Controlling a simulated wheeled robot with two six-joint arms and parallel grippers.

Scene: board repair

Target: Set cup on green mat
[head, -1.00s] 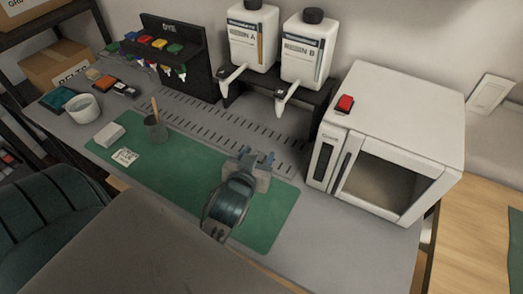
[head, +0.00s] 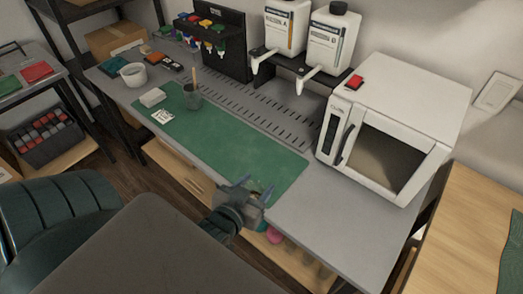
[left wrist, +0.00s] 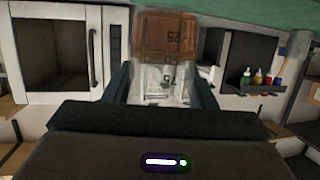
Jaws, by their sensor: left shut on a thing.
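My left gripper (head: 257,187) is in front of the near right part of the green mat (head: 235,142), around the table's front edge in the head view. It is shut on a clear cup with measuring marks. In the left wrist view the cup (left wrist: 165,83) sits between the fingers (left wrist: 163,88), with amber-brown contents (left wrist: 166,36) at its bottom end; that view is upside down. In the head view the cup is mostly hidden by the gripper. The green mat also shows along the top of the wrist view (left wrist: 215,12). My right gripper is not in view.
A white oven (head: 385,125) stands right. Two dispenser bottles (head: 330,42) stand behind. The mat's middle and right are clear.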

